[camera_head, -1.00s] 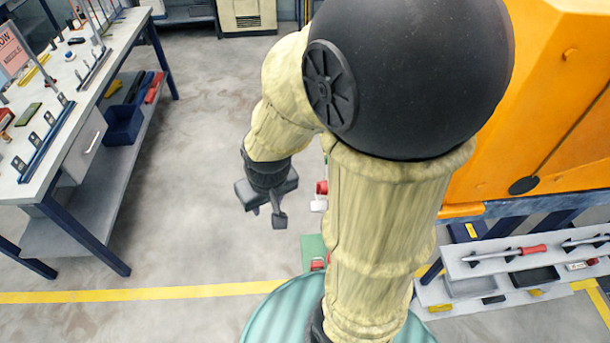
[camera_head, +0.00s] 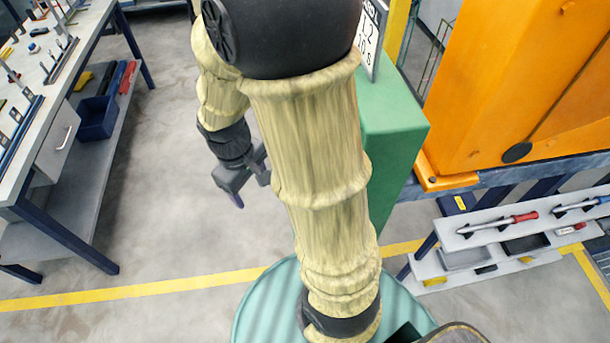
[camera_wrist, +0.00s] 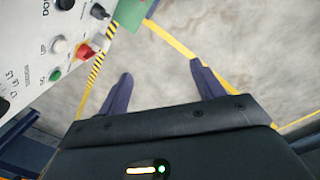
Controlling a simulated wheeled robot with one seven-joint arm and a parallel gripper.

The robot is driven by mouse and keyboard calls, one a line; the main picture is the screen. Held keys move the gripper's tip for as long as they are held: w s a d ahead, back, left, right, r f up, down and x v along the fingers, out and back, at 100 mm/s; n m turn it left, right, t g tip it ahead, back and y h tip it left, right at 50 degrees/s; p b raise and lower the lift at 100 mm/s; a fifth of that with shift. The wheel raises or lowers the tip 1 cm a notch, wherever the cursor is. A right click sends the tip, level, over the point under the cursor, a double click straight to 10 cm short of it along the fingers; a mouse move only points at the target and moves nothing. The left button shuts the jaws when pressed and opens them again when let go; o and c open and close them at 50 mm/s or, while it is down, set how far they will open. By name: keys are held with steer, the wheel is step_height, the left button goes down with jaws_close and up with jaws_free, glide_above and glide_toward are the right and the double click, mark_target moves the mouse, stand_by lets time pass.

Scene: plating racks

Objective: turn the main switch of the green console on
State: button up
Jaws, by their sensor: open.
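The green console (camera_head: 397,140) stands right of my arm in the head view, its left part hidden behind the arm. In the wrist view, its pale control panel (camera_wrist: 40,30) fills the upper left. A red knob on a yellow plate (camera_wrist: 87,51), which looks like the main switch, sits near the panel's edge beside a yellow-black striped strip. Its setting is hard to read. My gripper (camera_head: 250,190) hangs left of the console in the head view. In the wrist view my gripper (camera_wrist: 161,70) is open, with only floor between its fingers; the knob is left of them, apart.
The panel also has a white button (camera_wrist: 60,46), a green button (camera_wrist: 55,75) and a black knob (camera_wrist: 99,12). A workbench (camera_head: 40,120) stands at the left. An orange machine (camera_head: 520,90) and a tool rack (camera_head: 490,238) are at the right. Floor between bench and console is clear.

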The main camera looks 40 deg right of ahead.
steer(key=w+d+f+n+g+h+b, duration=0.2)
steer(key=w+f+n+h+b, duration=0.5)
steer(key=f+n, duration=0.3)
steer(key=w+d+f+n+g+h+b, duration=0.3)
steer(key=w+f+n+h+b, duration=0.5)
steer(key=f+n, duration=0.3)
steer(key=shift+w+f+g+h+b, duration=0.15)
steer(key=shift+f+g+h+b, duration=0.15)
steer(key=shift+f+h+b, duration=0.4)
steer(key=shift+d+f, duration=0.1)
steer(key=p+x, duration=0.1)
steer(key=x, duration=0.7)
steer(key=p+x, duration=0.2)
steer(key=x, duration=0.7)
steer(key=shift+d+f, duration=0.1)
steer(key=shift+f, duration=0.15)
steer(key=c, duration=0.9)
